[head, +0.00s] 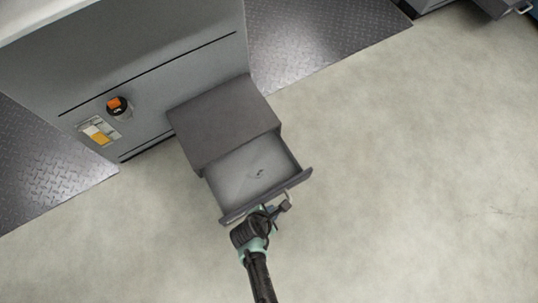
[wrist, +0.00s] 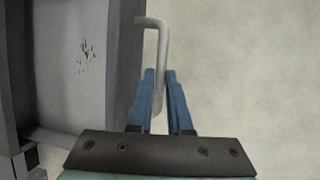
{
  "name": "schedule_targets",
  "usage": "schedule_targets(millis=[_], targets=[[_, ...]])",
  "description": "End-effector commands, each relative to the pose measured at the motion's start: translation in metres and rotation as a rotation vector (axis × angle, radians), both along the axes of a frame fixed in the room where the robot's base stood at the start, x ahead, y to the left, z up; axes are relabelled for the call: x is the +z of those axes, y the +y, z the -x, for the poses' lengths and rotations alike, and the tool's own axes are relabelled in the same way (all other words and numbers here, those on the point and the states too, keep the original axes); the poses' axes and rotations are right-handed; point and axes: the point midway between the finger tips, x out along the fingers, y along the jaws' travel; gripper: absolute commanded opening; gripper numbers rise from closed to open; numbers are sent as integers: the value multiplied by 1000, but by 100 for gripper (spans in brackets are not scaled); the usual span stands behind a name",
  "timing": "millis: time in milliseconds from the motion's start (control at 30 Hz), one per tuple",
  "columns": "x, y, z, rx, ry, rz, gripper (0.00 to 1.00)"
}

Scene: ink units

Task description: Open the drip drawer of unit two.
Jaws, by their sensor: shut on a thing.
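The drip drawer (head: 250,172) is pulled well out of its dark grey housing (head: 224,120) at the foot of the unit. Its light inner floor shows, with a small dark mark on it. My gripper (head: 272,211) is at the drawer's front, shut on the drawer handle. In the wrist view the two blue fingers of my gripper (wrist: 160,100) stand on either side of the pale bar handle (wrist: 160,62). The drawer (wrist: 82,95) shows there to the left of the handle. No unit number can be read.
The grey unit cabinet (head: 165,60) stands behind the housing, with an orange-topped knob (head: 115,104) and a small panel (head: 99,131) on its face. Metal tread plates (head: 310,35) flank it. The pale floor (head: 410,190) to the right is clear. Another unit's part (head: 497,6) shows at top right.

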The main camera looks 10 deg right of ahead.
Motion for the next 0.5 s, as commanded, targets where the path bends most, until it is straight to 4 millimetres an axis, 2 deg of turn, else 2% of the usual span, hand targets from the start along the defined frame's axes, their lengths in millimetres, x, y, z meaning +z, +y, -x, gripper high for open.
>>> schedule_targets(millis=[267, 300, 433, 500], targets=[[-1, 1, 1, 1, 2, -1, 0], [-1, 1, 1, 2, 2, -1, 23], [-1, 0, 1, 1, 2, 0, 46], [-1, 0, 1, 1, 2, 0, 47]])
